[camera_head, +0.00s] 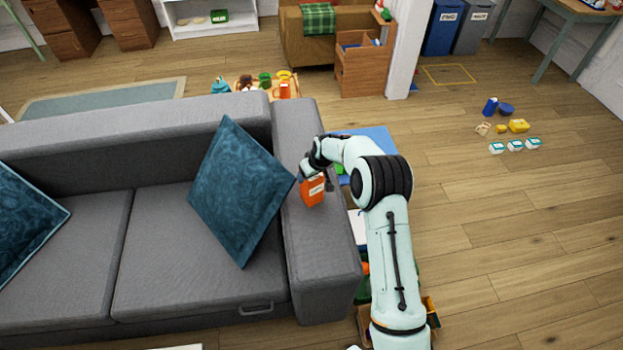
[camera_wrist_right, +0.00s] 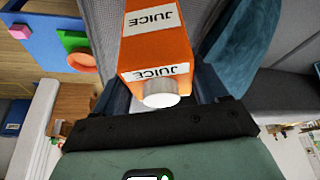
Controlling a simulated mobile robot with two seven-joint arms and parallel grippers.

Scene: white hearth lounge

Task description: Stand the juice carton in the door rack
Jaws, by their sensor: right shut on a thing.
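The orange juice carton (camera_head: 313,191) is at the right armrest of the grey sofa. My right gripper (camera_head: 317,180) is shut on it near its top. In the right wrist view the carton (camera_wrist_right: 157,45) has white JUICE labels and a white cap facing the camera, between the fingers of my right gripper (camera_wrist_right: 162,95). I cannot tell whether the carton touches the armrest. I make out no door rack in either view. My left gripper is not in view.
The grey sofa (camera_head: 165,250) with teal cushions (camera_head: 240,190) fills the left. My right arm hides part of the blue thing (camera_head: 375,140) and other items beside the armrest. Small items, including a yellow one (camera_head: 518,126), lie on the right floor, which is otherwise mostly clear.

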